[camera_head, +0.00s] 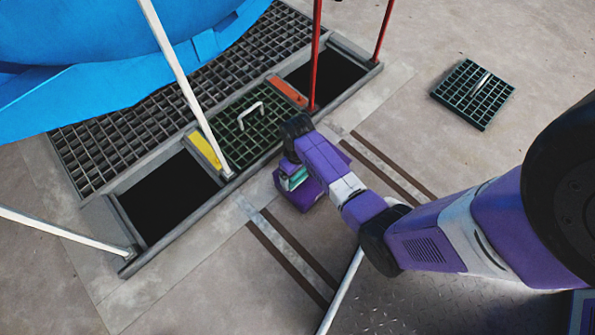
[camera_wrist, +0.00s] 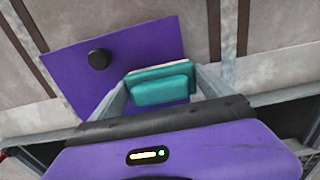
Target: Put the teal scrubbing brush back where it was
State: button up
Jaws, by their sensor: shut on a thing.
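The teal scrubbing brush (camera_wrist: 160,90) is between the two grey fingers of my gripper (camera_wrist: 160,82) in the wrist view. It has a teal body with a paler strip along its far edge. In the head view a little of the brush (camera_head: 292,181) shows under my wrist. My gripper is shut on it. A purple mat (camera_wrist: 150,42) with a round black knob lies below and beyond the brush; it also shows in the head view (camera_head: 303,199), partly hidden by my arm. I cannot tell whether the brush touches the mat.
A floor channel with dark open pits (camera_head: 168,196) and a green grate with a white handle (camera_head: 252,118) runs behind my gripper. Red and white posts stand along it. A loose grate (camera_head: 473,95) lies at the right. Bare floor (camera_head: 190,290) is clear in front.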

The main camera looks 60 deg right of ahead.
jog(key=shift+f, duration=0.5)
jog(key=o, duration=1)
jog(key=shift+o, duration=0.2)
jog(key=shift+r, duration=0.1)
notch_tip(320, 180, up, 12)
jog(key=p, duration=0.6)
jog(key=shift+p, duration=0.4)
jog(key=s+a+r+n+t+h, duration=0.2)
jog(key=s+a+t, duration=0.5)
jog(key=a, duration=0.4)
jog(key=s+a+r+t, duration=0.2)
jog(key=s+r, duration=0.1)
jog(key=r, duration=0.6)
jog(key=s+a+r+t+y, duration=0.1)
jog(key=s+a+r+t, duration=0.2)
jog(key=r, duration=0.7)
jog(key=s+a+r+n+t+y, duration=0.1)
jog(key=s+r, duration=0.4)
jog(key=r, duration=0.5)
jog(key=shift+a+t, duration=0.85)
jog(key=shift+t, duration=0.15)
